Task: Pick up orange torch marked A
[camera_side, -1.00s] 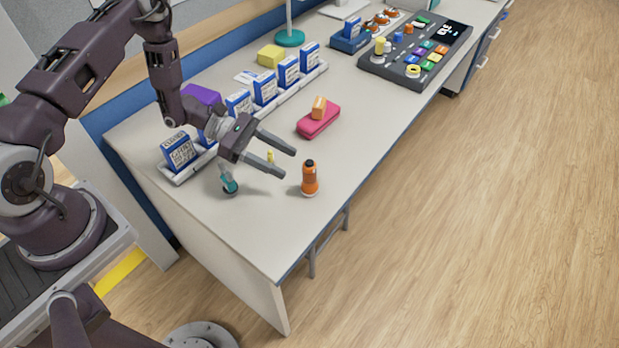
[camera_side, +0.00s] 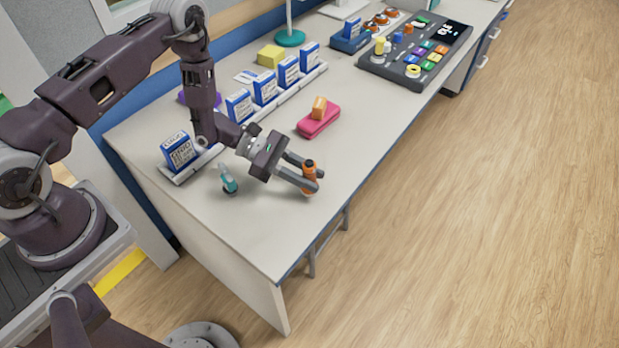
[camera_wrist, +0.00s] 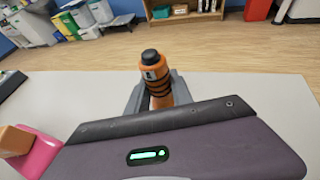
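The orange torch (camera_side: 309,173) has a black cap and dark bands and stands upright near the front edge of the table. In the wrist view the torch (camera_wrist: 157,80) is directly ahead, with a small dark mark below its cap; I cannot read the letter. My gripper (camera_side: 313,179) is low, with one finger on each side of the torch. The fingers still look spread, about as wide as before; contact with the torch is not clear. The near finger hides part of the torch's lower body. In the wrist view the gripper (camera_wrist: 158,98) also straddles it.
Blue-and-white boxes (camera_side: 265,88) line a rail at the back. The tabletop right of the torch is clear.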

